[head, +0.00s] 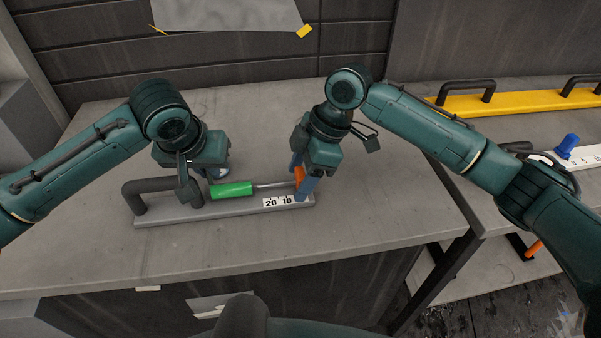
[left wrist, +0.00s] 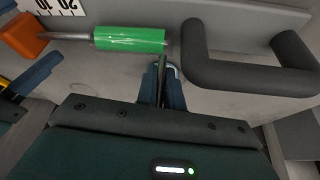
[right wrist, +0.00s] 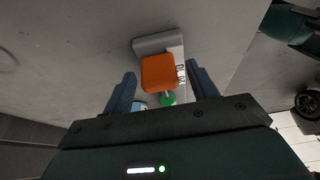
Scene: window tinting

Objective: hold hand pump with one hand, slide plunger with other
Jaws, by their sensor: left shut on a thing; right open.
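The hand pump has a grey base plate (head: 170,214), a green barrel (head: 231,190), a thin metal rod (head: 272,186) and an orange plunger grip (head: 299,175). My left gripper (head: 219,174) is shut on part of the pump beside the barrel's handle end. The left wrist view shows its blue fingers (left wrist: 162,74) close together there; what lies between them is mostly hidden. My right gripper (head: 301,177) is open around the plunger grip. In the right wrist view, the orange grip (right wrist: 158,73) sits between the spread fingers with gaps on both sides.
The pump's black handle (head: 140,192) stands at the plate's left end. A 20–10 scale (head: 279,202) is on the plate. The grey table (head: 400,215) is clear around it. A yellow tool (head: 520,102) and a blue-knobbed device (head: 567,143) are on the right-hand table.

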